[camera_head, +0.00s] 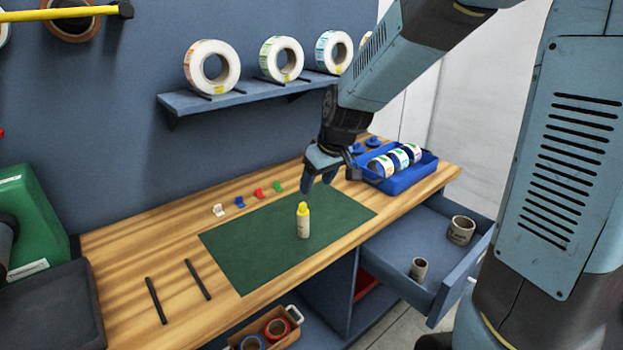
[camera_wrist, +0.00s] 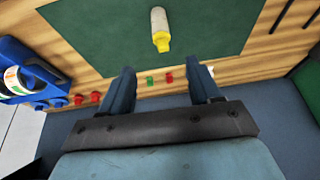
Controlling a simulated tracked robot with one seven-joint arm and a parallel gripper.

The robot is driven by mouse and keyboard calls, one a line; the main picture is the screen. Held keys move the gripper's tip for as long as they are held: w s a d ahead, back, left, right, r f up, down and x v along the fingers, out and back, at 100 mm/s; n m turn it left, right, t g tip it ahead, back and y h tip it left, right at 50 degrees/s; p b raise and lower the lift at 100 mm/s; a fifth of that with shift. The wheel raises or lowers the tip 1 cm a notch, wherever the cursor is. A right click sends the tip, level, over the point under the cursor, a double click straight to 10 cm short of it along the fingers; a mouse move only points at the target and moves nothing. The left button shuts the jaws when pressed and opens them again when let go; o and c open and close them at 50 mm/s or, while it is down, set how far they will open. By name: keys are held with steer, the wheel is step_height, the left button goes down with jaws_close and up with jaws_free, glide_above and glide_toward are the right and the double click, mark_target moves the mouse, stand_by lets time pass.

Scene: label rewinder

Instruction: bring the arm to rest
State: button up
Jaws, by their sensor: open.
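My gripper (camera_head: 320,176) is above the back edge of the green mat in the head view, with its fingers pointing down. In the wrist view my gripper (camera_wrist: 160,88) shows two fingers set wide apart with nothing between them. My arm (camera_head: 385,70) reaches in from the upper right. A small bottle with a yellow cap (camera_head: 303,221) stands upright on the green mat (camera_head: 250,245), apart from my gripper. The bottle (camera_wrist: 160,28) also shows beyond the fingers in the wrist view.
A shelf (camera_head: 245,95) with several label rolls is on the wall behind. A blue tray (camera_head: 415,178) with rolls stands at the bench's right end. An open drawer (camera_head: 395,262) holds two cardboard cores. Small coloured clips (camera_head: 260,193) line the mat's back. A green machine (camera_head: 30,225) stands left.

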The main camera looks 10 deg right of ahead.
steer(key=s+d+r+m+h, duration=0.1)
steer(key=s+d+r+m, duration=0.1)
steer(key=s+d+r, duration=0.2)
steer(key=s+d+r+m+t, duration=0.1)
steer(key=s+d+r, duration=0.3)
steer(key=s, duration=0.6)
steer(key=s+d+r+m+t+h, duration=0.1)
steer(key=s+d+r+m, duration=0.2)
steer(key=s+d, duration=0.4)
steer(key=shift+s+d+r+m+h, duration=0.2)
steer(key=shift+r+m+h, duration=0.15)
steer(key=shift+r, duration=0.45)
stand_by(0.7)
